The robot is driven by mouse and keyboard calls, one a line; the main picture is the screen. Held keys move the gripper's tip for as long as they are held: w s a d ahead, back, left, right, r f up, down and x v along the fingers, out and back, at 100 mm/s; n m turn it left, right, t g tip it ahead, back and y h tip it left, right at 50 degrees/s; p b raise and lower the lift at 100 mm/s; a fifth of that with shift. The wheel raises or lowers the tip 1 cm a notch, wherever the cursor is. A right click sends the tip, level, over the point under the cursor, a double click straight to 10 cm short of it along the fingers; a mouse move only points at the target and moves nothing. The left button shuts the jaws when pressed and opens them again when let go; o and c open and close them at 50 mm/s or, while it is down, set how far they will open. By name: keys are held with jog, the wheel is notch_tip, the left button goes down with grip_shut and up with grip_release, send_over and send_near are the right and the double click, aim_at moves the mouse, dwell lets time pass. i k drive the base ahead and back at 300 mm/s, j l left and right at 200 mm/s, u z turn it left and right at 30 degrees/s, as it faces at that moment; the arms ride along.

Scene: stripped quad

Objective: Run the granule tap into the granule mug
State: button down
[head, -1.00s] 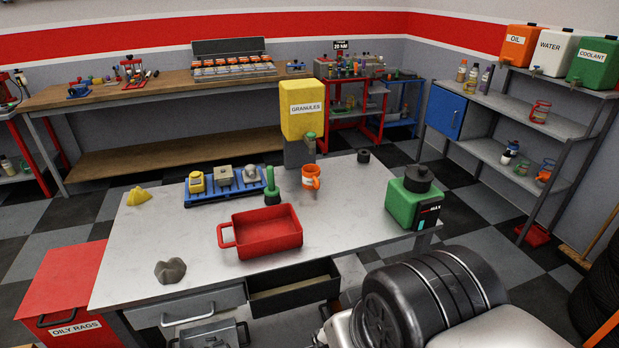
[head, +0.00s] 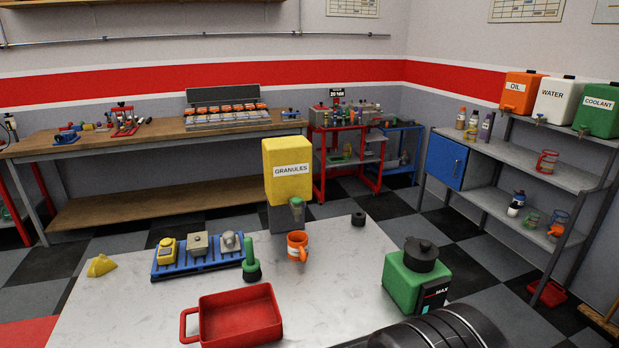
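The yellow granules dispenser (head: 288,167), labelled GRANULES, stands on a grey block at the far edge of the workbench (head: 130,300). Its greenish tap (head: 297,208) is on the front, low down. An orange mug (head: 297,247) with a pale band stands upright on the bench, just below the tap in the picture. I cannot tell whether it is exactly under the spout. No stream of granules shows, and the mug's inside is mostly hidden. My gripper is not in view; only a dark rounded part of my arm shows at the bottom right.
Bare bench lies right of the mug.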

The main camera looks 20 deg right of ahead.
aim_at(297, 200)
jog(key=i+l, duration=1)
jog(key=l, duration=0.1)
